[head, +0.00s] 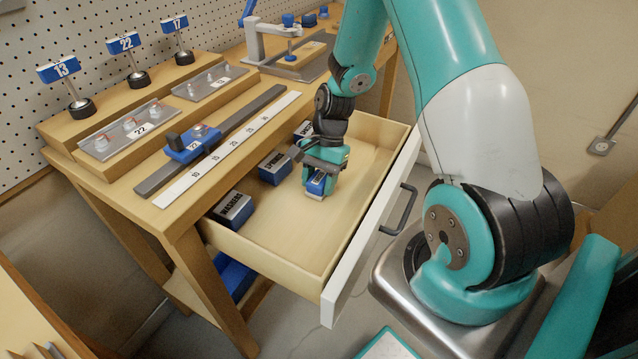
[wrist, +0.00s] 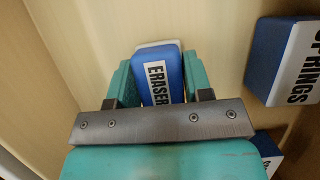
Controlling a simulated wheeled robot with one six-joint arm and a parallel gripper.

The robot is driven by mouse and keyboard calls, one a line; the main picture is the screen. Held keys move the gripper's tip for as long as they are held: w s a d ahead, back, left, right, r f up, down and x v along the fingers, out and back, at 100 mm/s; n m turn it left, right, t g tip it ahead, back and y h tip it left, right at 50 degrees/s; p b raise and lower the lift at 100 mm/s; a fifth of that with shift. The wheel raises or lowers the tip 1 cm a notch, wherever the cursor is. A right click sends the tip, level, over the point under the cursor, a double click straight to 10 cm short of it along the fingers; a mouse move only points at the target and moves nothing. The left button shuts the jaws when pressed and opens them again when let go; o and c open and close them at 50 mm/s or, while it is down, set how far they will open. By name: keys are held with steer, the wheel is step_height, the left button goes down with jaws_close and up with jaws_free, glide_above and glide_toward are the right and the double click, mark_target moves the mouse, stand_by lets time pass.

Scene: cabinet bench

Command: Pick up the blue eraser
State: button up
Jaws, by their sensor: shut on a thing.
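The blue eraser (head: 317,184) is a small blue block with a white base and a label, inside the open drawer (head: 290,245). In the wrist view the eraser (wrist: 158,72) shows its "ERASER" label between two teal fingers. My gripper (head: 314,188) points down into the drawer and is shut on the eraser. In the wrist view my gripper (wrist: 160,80) has one finger on each side of it. I cannot tell whether the eraser touches the drawer floor.
Blue labelled boxes stand along the drawer's left side: the washers box (head: 233,208), the springs box (head: 274,166) and one farther back (head: 304,130). The springs box (wrist: 285,62) is right of my gripper in the wrist view. The drawer's front and right floor is clear.

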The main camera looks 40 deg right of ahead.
mark_target(319, 178)
step_height(319, 178, up, 20)
steer(key=p, duration=0.3)
stand_by(0.4)
steer(key=shift+o, duration=1.1)
steer(key=shift+c, duration=0.7)
